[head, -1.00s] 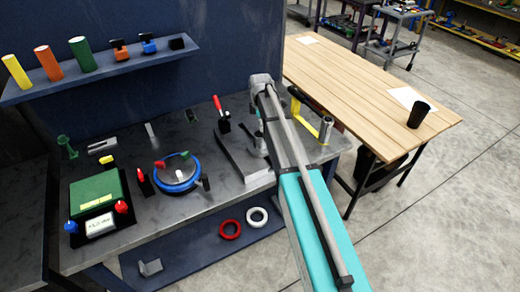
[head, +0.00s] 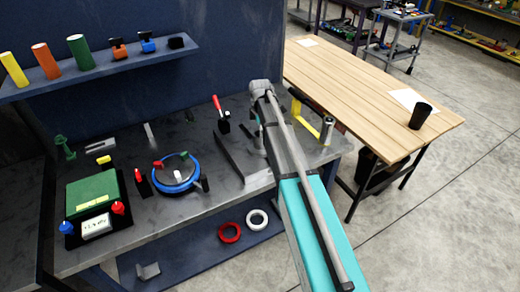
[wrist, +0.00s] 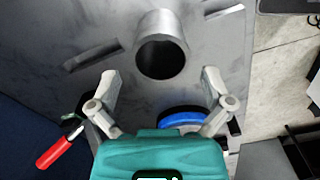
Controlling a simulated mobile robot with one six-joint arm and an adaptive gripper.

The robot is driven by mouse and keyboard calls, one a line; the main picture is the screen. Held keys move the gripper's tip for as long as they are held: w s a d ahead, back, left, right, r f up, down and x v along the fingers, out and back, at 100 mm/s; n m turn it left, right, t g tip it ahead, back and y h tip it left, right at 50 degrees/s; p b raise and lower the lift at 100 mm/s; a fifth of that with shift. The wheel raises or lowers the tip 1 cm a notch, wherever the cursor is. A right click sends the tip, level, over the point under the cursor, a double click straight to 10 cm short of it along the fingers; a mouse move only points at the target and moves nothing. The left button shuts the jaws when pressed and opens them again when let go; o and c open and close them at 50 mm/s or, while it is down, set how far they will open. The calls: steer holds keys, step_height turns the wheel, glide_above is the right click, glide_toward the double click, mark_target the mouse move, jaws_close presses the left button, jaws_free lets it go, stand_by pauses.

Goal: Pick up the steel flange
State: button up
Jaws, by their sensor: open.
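The steel flange appears to be the grey hollow hub (wrist: 160,22) with a dark round bore, on a slotted grey plate (wrist: 215,45) in the wrist view. It stands out from the plate, ahead of my gripper (wrist: 159,80). My fingers are spread wide with nothing between them, one on each side of the bore and short of the hub. In the head view my arm covers the gripper and most of the hub.
A red-handled clamp (wrist: 58,150) is at lower left in the wrist view. A blue ring (wrist: 180,118) shows behind my fingers. In the head view, a blue-rimmed turntable (head: 174,183) and a green box (head: 92,195) stand left on the bench; a yellow handle (head: 327,130) is right of my arm.

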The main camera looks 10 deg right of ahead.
steer(key=shift+f+b, duration=1.15)
steer(key=shift+f, duration=0.3)
steer(key=c, duration=1.2)
